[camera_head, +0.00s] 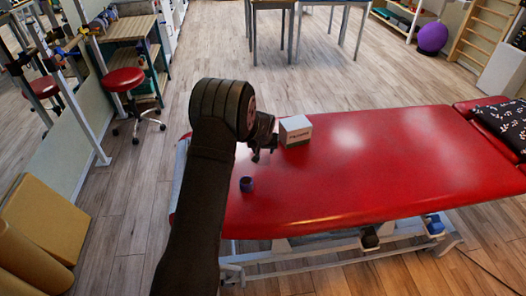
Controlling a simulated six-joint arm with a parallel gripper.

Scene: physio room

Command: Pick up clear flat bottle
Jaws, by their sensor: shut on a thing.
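My gripper (263,153) is small and dark in the head view, over the left part of the red treatment table (350,180). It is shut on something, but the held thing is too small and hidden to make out. I cannot pick out the clear flat bottle anywhere in this view. My forearm and wrist cover the left end of the table.
A white and grey-green box (296,131) stands just right of my gripper. A small dark blue roll (247,184) lies nearer the front edge. A patterned black pillow (503,122) lies at the far right. The table's middle is clear.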

